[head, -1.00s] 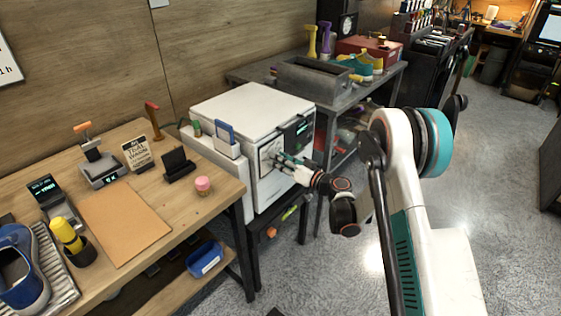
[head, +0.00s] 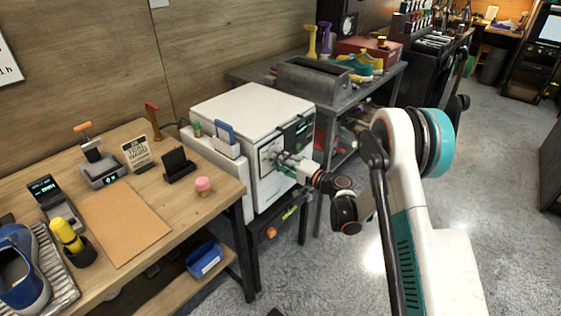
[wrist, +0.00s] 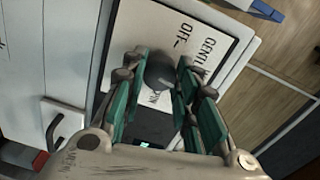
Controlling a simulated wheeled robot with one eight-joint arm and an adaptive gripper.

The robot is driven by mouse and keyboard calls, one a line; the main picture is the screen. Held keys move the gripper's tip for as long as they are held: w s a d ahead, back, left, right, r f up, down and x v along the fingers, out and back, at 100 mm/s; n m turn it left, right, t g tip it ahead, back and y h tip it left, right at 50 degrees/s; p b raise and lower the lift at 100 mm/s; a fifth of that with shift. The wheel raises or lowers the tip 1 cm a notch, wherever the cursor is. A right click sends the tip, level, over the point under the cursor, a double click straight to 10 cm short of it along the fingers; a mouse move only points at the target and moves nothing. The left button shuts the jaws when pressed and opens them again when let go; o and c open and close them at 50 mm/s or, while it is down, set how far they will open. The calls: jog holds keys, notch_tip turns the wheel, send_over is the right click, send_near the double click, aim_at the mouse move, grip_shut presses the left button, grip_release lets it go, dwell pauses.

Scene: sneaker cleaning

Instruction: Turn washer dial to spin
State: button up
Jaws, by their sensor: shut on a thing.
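The white washer (head: 254,112) stands at the centre of the head view, its front facing right. In the wrist view its dial (wrist: 160,72) is a dark round knob on a pale label plate (wrist: 208,22). The plate reads "OFF", "GENTLE" and a partly covered word ending in "PIN". My gripper (wrist: 162,88) has its green-lined fingers on either side of the dial, shut on it. In the head view my gripper (head: 280,163) reaches the washer's front from the right and hides the dial. The dial's pointer mark cannot be made out.
A small dark display (head: 300,130) sits on the washer front near the gripper. A wooden table (head: 150,197) with tools and a blue sneaker (head: 18,268) stands left. A grey bench with a metal basin (head: 313,80) stands behind. The floor at right is open.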

jog(key=m, duration=1.3)
jog(key=shift+d+f+y, duration=0.1)
jog(key=shift+y, duration=0.2)
jog(key=shift+m, duration=0.3)
jog(key=o, duration=1.1)
jog(key=v, duration=1.2)
jog(key=shift+w, duration=0.1)
